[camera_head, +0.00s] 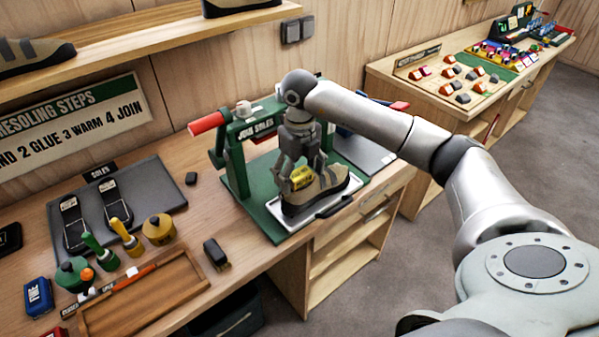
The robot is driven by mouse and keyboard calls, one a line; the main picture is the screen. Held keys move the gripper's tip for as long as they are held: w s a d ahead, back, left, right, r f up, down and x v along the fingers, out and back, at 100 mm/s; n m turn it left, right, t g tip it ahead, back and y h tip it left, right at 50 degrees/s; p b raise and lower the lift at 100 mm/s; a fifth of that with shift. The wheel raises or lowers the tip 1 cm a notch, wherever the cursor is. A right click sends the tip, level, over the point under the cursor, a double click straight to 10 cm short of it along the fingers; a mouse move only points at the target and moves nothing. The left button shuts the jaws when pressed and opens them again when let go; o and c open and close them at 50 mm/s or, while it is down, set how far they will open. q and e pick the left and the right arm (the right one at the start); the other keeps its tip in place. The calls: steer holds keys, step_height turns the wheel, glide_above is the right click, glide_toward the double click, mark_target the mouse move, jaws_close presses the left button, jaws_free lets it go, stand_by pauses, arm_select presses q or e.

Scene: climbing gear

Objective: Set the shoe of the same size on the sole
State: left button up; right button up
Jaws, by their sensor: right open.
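A grey-brown shoe (322,188) sits upright on a white tray (279,213) in the green press (238,172) marked "JOIN SOLES". My right gripper (299,178) is open, pointing down at the shoe's rear upper part, with a yellow labelled patch between or beside its fingers. Whether the fingers touch the shoe, and whether a sole lies under it, I cannot tell. Two dark soles with white labels, a left one (73,226) and a right one (109,205), lie on the dark "SOLES" mat (150,190). My left gripper is out of view.
Shoes stand on the wall shelf (130,38), one at left (35,56) and one partly cut off at the top (238,6). Bottles, a yellow tin (159,229) and a wooden tray (145,300) fill the front left bench. A second bench (420,80) stands at the back right.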

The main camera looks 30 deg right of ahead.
steer(key=shift+f, duration=0.1)
step_height(320, 180, up, 12)
stand_by(0.5)
